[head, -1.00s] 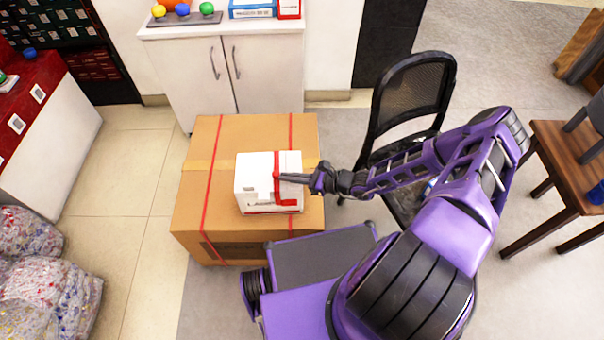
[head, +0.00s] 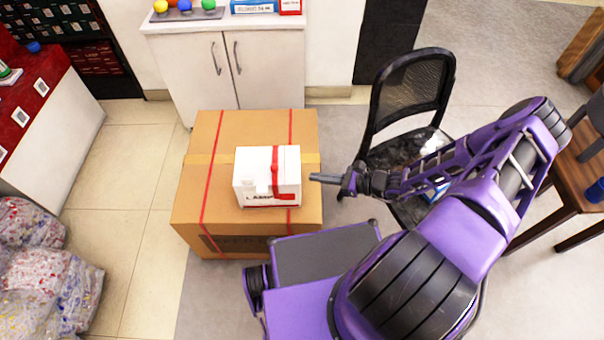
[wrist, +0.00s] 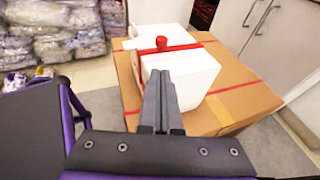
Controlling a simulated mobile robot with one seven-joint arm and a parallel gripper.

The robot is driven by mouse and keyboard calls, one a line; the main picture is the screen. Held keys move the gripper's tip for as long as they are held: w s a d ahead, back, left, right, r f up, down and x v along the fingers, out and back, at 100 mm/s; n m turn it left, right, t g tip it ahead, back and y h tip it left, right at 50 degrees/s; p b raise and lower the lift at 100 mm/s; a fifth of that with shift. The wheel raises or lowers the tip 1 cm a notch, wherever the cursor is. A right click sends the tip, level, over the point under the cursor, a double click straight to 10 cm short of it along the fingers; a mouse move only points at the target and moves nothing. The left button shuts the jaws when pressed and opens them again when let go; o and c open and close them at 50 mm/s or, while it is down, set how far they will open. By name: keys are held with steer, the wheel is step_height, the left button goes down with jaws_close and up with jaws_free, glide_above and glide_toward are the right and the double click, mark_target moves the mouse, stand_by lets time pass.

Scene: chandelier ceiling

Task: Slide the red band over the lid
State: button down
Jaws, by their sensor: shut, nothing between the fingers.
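A white box (head: 254,178) stands on a large brown cardboard box (head: 190,195). A red band (head: 276,175) lies across the white box's top and runs down its near side, right of the middle. In the wrist view the band (wrist: 178,48) crosses the white box (wrist: 188,75), and a red knob (wrist: 161,41) stands up beside it. I cannot tell where the lid's edge is. My gripper (head: 314,177) is shut and empty, just right of the white box and apart from it. In the wrist view my fingers (wrist: 160,80) point toward the box.
A black mesh chair (head: 412,90) stands close behind my arm. A wooden table (head: 560,160) is at the right. A white cabinet (head: 200,70) stands behind the cardboard box. Stuffed clear bags (head: 40,270) lie at the lower left, with open floor between.

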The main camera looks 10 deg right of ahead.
steer(key=v, duration=0.4)
steer(key=shift+w, duration=0.1)
stand_by(0.4)
